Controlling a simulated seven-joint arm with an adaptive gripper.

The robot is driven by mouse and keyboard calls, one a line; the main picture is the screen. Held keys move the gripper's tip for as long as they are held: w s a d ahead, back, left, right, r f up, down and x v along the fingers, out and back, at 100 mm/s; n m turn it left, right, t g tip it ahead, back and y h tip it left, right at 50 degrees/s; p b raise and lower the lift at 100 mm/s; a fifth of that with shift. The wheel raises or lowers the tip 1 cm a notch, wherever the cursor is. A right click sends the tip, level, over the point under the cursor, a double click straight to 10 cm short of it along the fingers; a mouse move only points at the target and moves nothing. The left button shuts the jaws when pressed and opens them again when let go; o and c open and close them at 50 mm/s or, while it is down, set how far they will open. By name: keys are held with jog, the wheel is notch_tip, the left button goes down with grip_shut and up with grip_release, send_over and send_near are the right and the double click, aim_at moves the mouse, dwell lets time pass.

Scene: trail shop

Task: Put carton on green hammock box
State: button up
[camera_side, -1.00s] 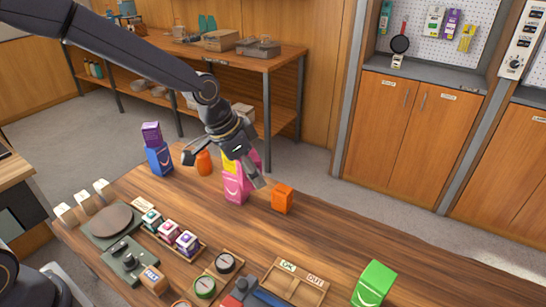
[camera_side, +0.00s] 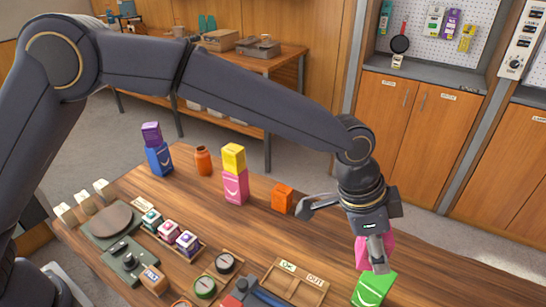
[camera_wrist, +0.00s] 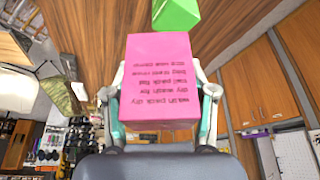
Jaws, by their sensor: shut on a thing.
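My gripper (camera_side: 376,258) is shut on a pink carton (camera_side: 362,252), just above or at the top of the green hammock box (camera_side: 372,290). A finger covers part of the carton in the side view. In the wrist view the carton (camera_wrist: 158,60) sits between both fingers with dark printed text facing the camera. The green box (camera_wrist: 176,12) shows beyond the carton's far end, partly cut off by the picture edge. I cannot tell whether carton and box touch. The green box stands on the table, near the side view's bottom edge.
A yellow box (camera_side: 233,157) stands on another pink box (camera_side: 235,187). An orange box (camera_side: 282,198), orange jar (camera_side: 203,161) and purple box on a blue box (camera_side: 159,158) stand farther back. A sorting tray (camera_side: 295,284) lies left of the green box.

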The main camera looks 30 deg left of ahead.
send_over(391, 277)
jog(key=a, duration=0.2)
jog(key=f, duration=0.5)
jog(key=shift+s+d+f, duration=0.2)
jog(key=shift+s+f, duration=0.15)
jog(key=shift+s, duration=0.05)
jog(key=shift+w+d+f, duration=0.1)
jog(key=shift+f, duration=0.8)
jog(key=shift+w+d+f, duration=0.1)
jog(key=shift+f, duration=0.75)
jog(key=o, duration=1.3)
jog(key=shift+f, duration=0.15)
jog(key=shift+c, duration=0.2)
